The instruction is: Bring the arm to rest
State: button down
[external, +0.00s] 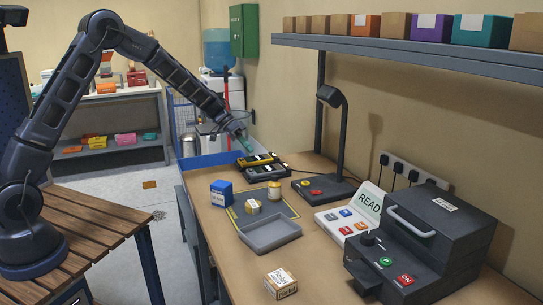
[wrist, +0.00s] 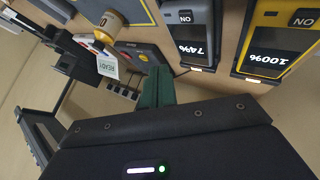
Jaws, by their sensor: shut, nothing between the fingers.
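My gripper (external: 244,143) has teal fingers and hangs over the far end of the workbench, at the end of my dark, outstretched arm. The fingers are together with nothing between them, and they point down and to the right. They are close above or beside a yellow-and-black device (external: 255,160); I cannot tell the exact gap. In the wrist view, the green fingers (wrist: 157,86) show as one narrow shape. That view also shows the yellow device (wrist: 275,45) reading 100% and a grey device (wrist: 193,35) reading 74%.
The workbench (external: 230,270) holds a blue box (external: 221,193), a grey tray (external: 270,236), small yellow-and-white items, a cardboard box (external: 281,283), a lamp (external: 335,145) and a black machine (external: 430,245). A wall shelf (external: 400,52) carries several boxes. A slatted table (external: 90,235) stands under my arm.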

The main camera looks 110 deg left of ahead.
jog(key=w+d+r+m+g+h, duration=0.1)
jog(key=w+d+r, duration=0.4)
jog(key=d, duration=0.5)
jog(key=w+d+r+m+g+h, duration=0.15)
jog(key=w+d+r, duration=0.35)
jog(key=d, duration=0.5)
jog(key=s+d+r+m+g, duration=0.1)
jog(key=d+r, duration=0.3)
jog(key=d, duration=0.7)
jog(key=d+r+m+g, duration=0.1)
jog(key=d+r, duration=0.4)
jog(key=d, duration=0.5)
jog(key=s+d+r+m+y, duration=0.1)
jog(key=s+d, duration=0.2)
jog(key=d, duration=0.3)
jog(key=s+d+r+m, duration=0.1)
jog(key=s+d, duration=0.3)
jog(key=d, duration=0.3)
jog(key=s+d+r+y, duration=0.1)
jog(key=s+d+r, duration=0.15)
jog(key=d, duration=0.35)
jog(key=s+d+f+m, duration=0.1)
jog(key=s+d, duration=0.3)
jog(key=s, duration=0.3)
jog(key=s+d+f+m, duration=0.1)
jog(key=s+d, duration=0.3)
jog(key=s, duration=0.4)
jog(key=shift+d+f+y, duration=0.25)
jog(key=shift+f+y, duration=0.15)
jog(key=shift+y, duration=0.05)
